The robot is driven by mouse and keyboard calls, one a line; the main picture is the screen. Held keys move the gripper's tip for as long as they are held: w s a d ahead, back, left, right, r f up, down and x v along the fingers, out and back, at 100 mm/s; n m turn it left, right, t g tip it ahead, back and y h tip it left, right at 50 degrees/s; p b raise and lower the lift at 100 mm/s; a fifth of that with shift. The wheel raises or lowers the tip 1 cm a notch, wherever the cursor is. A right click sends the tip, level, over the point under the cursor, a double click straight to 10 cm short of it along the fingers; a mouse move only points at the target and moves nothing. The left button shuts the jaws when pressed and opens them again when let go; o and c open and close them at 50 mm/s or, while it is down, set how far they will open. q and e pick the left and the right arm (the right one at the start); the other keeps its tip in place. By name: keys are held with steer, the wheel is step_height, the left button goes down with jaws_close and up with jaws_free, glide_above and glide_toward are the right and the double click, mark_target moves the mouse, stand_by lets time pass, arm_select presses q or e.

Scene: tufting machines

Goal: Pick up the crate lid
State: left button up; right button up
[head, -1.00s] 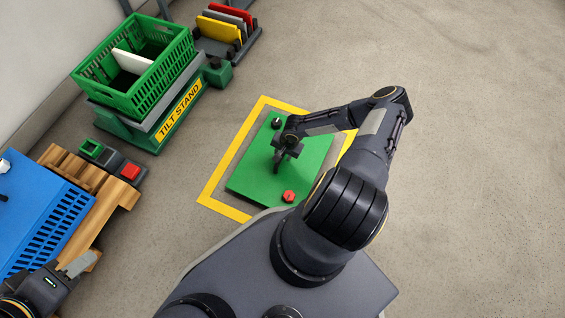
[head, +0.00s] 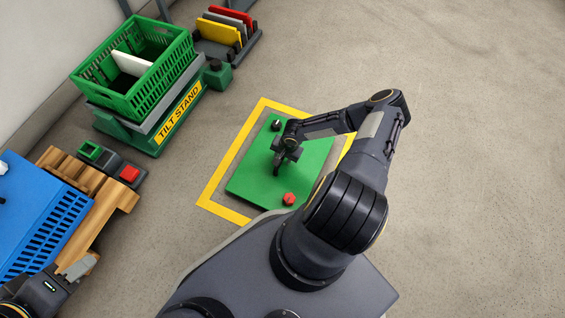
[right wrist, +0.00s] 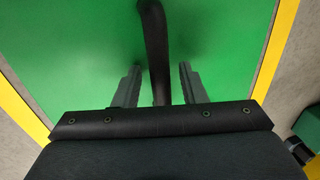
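The crate lid (head: 255,185) looks like a flat green panel on the floor, with a black knob (head: 276,125) near its far edge and a red knob (head: 289,199) near its near edge. My right gripper (head: 280,163) is over the panel's middle. In the right wrist view, the right gripper (right wrist: 159,88) has its two fingers apart, with a black bar-like handle (right wrist: 155,45) between them and gaps on both sides. My left gripper (head: 75,268) is at the lower left beside the wooden pallet; its opening is unclear.
A yellow floor outline (head: 228,165) surrounds the panel. A green crate (head: 150,85) with a white divider stands on the tilt stand (head: 178,112). A blue crate (head: 45,235) sits on a wooden pallet (head: 112,205) at left. The floor at right is clear.

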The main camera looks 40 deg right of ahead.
steer(key=shift+c, duration=0.4)
jaws_close()
steer(key=shift+r, duration=0.2)
